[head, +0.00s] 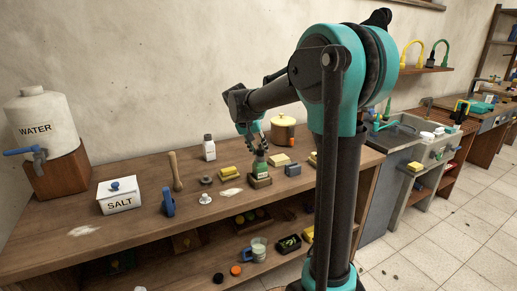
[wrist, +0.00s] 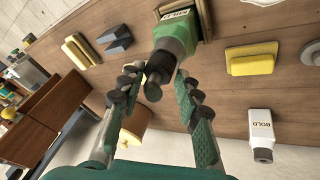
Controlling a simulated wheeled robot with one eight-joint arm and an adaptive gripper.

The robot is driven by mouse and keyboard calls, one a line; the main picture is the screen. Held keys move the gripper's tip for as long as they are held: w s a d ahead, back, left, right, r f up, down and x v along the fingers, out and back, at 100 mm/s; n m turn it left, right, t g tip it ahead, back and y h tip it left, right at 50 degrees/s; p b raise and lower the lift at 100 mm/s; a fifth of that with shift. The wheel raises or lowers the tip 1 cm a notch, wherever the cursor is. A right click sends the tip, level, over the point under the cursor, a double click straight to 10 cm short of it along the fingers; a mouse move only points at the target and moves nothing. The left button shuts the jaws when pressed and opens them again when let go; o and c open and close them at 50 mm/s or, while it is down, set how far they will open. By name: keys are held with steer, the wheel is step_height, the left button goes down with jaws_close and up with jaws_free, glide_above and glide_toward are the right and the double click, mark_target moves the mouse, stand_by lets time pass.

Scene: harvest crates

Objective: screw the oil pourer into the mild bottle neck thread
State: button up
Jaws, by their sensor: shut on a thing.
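The green mild bottle (head: 261,167) stands upright in a wooden holder (head: 260,182) on the bench. In the wrist view the green bottle (wrist: 176,38) shows its shoulder and part of a label, with its base in the holder (wrist: 206,20). The dark oil pourer (wrist: 153,90) is at the bottle's neck, between the fingers of my gripper (wrist: 158,76). My gripper (head: 255,141) is directly above the bottle and shut on the pourer. The thread is hidden, so I cannot tell how deep the pourer sits.
A white bottle labelled BOLD (wrist: 261,128) stands nearby; it also shows in the head view (head: 209,149). Yellow sponges (wrist: 251,60), a grey block (head: 292,169), a yellow pot (head: 283,131) and a salt box (head: 119,197) share the bench.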

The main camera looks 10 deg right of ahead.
stand_by(0.3)
steer(key=shift+d+m+g+h, duration=0.1)
steer(key=shift+m+g+h, duration=0.2)
steer(key=shift+m, duration=0.6)
steer(key=shift+m+g, duration=0.4)
steer(key=shift+m, duration=0.5)
steer(key=shift+w+d+m+g+h, duration=0.1)
steer(key=shift+m+g+h, duration=0.2)
steer(key=shift+m, duration=0.6)
